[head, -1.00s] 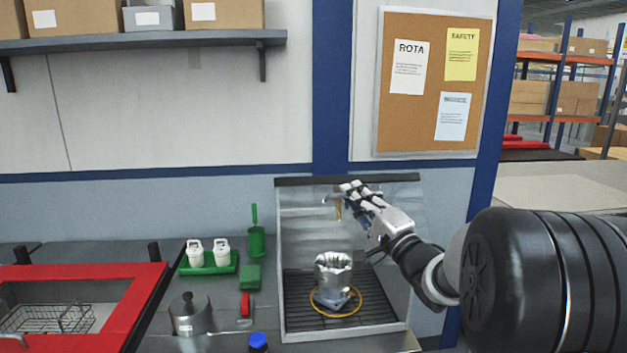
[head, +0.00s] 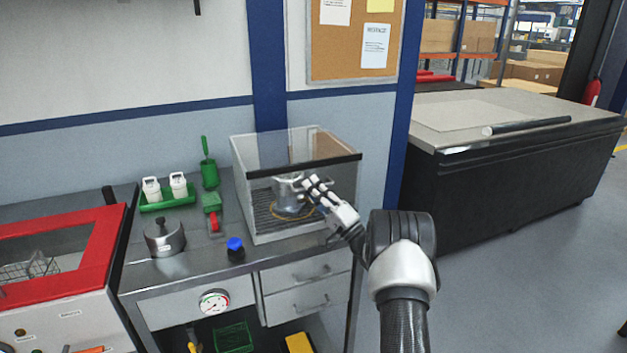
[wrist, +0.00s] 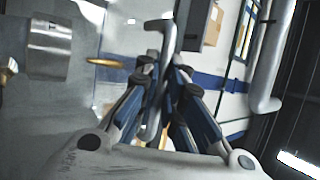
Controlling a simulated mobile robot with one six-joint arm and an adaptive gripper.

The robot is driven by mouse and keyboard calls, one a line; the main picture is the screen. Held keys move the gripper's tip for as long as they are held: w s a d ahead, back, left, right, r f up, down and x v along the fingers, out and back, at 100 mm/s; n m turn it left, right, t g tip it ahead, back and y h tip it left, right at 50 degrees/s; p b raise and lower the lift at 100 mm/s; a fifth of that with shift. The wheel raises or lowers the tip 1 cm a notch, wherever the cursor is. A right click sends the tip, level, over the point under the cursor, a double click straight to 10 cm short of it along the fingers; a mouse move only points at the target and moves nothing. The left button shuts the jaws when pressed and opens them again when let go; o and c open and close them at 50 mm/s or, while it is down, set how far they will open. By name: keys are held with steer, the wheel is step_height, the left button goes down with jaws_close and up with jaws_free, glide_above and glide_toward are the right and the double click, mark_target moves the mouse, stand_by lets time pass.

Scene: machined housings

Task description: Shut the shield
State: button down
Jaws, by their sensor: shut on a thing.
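The clear shield (head: 285,150) has a black front edge (head: 320,163). Its panel reaches forward from the back, with the black edge at the front above the tray, over a metal housing (head: 290,192). My gripper (head: 312,188) is at the front of the shield, below the black edge. In the wrist view, my fingers (wrist: 160,95) are closed around a bent grey handle bar (wrist: 168,40). Where the bar joins the shield is hidden. Whether the black edge touches anything below cannot be told.
A red-framed cabinet (head: 62,250) is further left. A grey counter (head: 500,130) stands to the right, with open floor before it.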

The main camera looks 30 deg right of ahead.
steer(key=shift+w+f+y, duration=0.15)
steer(key=shift+f+y, duration=0.15)
steer(key=shift+f, duration=0.45)
steer(key=shift+f, duration=0.2)
steer(key=c, duration=1.7)
jaws_free()
steer(key=shift+w, duration=0.1)
steer(key=shift+r, duration=0.1)
steer(key=v, duration=1.2)
steer(key=shift+a, duration=0.1)
